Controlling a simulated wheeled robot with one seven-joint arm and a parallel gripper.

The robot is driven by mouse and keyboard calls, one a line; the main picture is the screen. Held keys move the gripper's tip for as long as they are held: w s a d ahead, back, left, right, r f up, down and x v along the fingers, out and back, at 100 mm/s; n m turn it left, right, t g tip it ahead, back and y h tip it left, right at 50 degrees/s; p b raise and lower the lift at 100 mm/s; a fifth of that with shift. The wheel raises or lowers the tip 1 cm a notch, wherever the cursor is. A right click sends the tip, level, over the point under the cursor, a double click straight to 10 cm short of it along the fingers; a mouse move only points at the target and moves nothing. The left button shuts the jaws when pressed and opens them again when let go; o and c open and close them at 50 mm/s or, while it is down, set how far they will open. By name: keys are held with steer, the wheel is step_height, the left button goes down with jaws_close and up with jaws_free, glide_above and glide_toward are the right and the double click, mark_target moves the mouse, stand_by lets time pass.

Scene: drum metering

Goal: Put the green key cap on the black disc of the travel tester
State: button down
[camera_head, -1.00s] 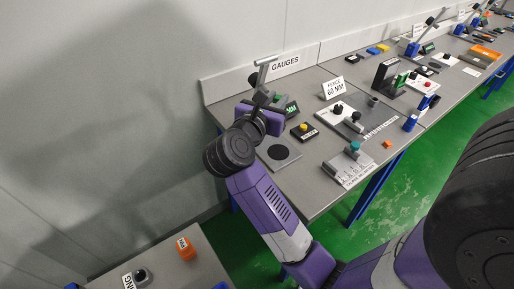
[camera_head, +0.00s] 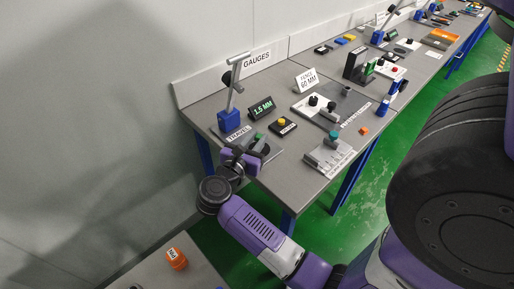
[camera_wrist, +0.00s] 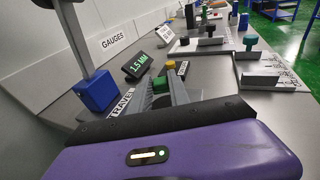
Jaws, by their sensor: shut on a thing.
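My gripper (camera_head: 256,146) is at the travel tester, over its black disc, at the near left of the bench. It is shut on the green key cap (camera_head: 259,136), which also shows small between the fingers in the wrist view (camera_wrist: 160,84). The tester's grey plate (camera_head: 273,154) shows beside the gripper; the black disc is mostly hidden behind the gripper. I cannot tell whether the cap touches the disc. The TRAVEL label (camera_head: 238,133) lies just left of the gripper. The tester's display (camera_head: 261,108) reads 1.5 MM.
A blue post with a grey lever arm (camera_head: 229,119) stands behind the gripper. A black box with a yellow button (camera_head: 282,123) is to the right. A grey fixture with a teal knob (camera_head: 330,152) stands further right. A GAUGES sign (camera_head: 257,58) is on the back ledge.

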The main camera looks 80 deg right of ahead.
steer(key=shift+f, duration=2)
steer(key=shift+f, duration=0.2)
steer(key=c, duration=1.2)
jaws_free()
steer(key=shift+c, duration=0.2)
steer(key=shift+r, duration=0.1)
